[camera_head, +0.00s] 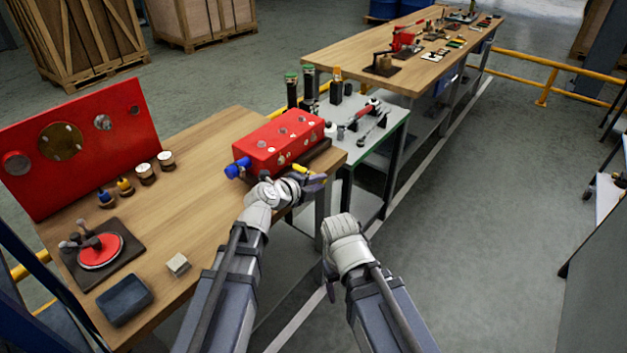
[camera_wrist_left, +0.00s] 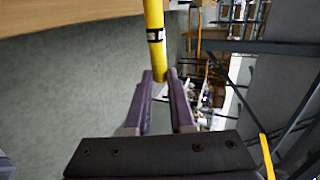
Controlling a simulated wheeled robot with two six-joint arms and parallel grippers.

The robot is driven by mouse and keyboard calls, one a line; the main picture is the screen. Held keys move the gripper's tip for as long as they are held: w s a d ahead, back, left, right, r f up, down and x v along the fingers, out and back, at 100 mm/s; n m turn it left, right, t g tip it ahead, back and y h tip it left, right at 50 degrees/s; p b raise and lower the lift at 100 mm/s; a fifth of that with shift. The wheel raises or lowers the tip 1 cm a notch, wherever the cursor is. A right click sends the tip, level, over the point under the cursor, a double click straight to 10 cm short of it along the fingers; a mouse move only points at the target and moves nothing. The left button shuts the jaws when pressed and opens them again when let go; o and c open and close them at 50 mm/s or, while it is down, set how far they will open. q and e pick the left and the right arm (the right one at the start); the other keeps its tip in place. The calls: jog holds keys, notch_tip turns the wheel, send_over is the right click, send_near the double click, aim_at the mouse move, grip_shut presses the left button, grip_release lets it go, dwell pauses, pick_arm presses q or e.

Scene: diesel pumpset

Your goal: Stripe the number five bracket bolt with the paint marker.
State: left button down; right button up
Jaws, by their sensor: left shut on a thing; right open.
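My left gripper (camera_head: 314,182) is shut on a yellow paint marker (camera_head: 301,168), just in front of the red block's near right end. In the left wrist view the yellow marker (camera_wrist_left: 154,40), with a black band, stands up from between the fingertips (camera_wrist_left: 162,78). The red block (camera_head: 268,146) lies on the wooden bench with several pale bolt heads on its top and front and a blue fitting at its left end. I cannot read bolt numbers. My right gripper (camera_head: 329,288) is open and low beside the bench, its fingers mostly hidden behind its wrist.
The wooden bench (camera_head: 200,200) also carries a red upright panel (camera_head: 80,145), small jars, a round red part on a dark mat (camera_head: 120,268), a small block (camera_head: 178,264) and a dark tray (camera_head: 124,299). A grey-topped cart (camera_head: 385,125) with tools stands behind. Floor at right is clear.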

pick_arm(q)
jog(key=shift+s+d, duration=0.95)
jog(key=shift+d, duration=0.3)
